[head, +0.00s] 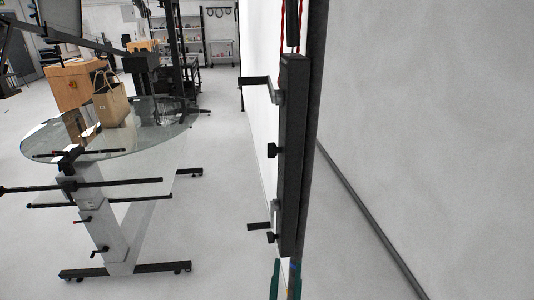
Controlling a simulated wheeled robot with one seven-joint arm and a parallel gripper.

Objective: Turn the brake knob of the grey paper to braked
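A tall dark upright bar (292,160) stands close by, right of the middle of the head view. Two small black knobs stick out from its left side, an upper knob (272,150) and a lower knob (271,237). I cannot tell which, if either, is the brake knob of the grey paper, nor how it is set. A black bracket (258,82) juts left near the bar's top and another bracket (258,226) near its bottom. No roll of grey paper can be made out for certain. My gripper is not in view.
A round glass table (150,148) on a wheeled stand (120,268) holds a tan bag (112,104) at left. Red cords (283,45) hang above the bar; something green (275,280) shows below. A plain pale surface (430,120) fills the right. Floor between stand and bar is clear.

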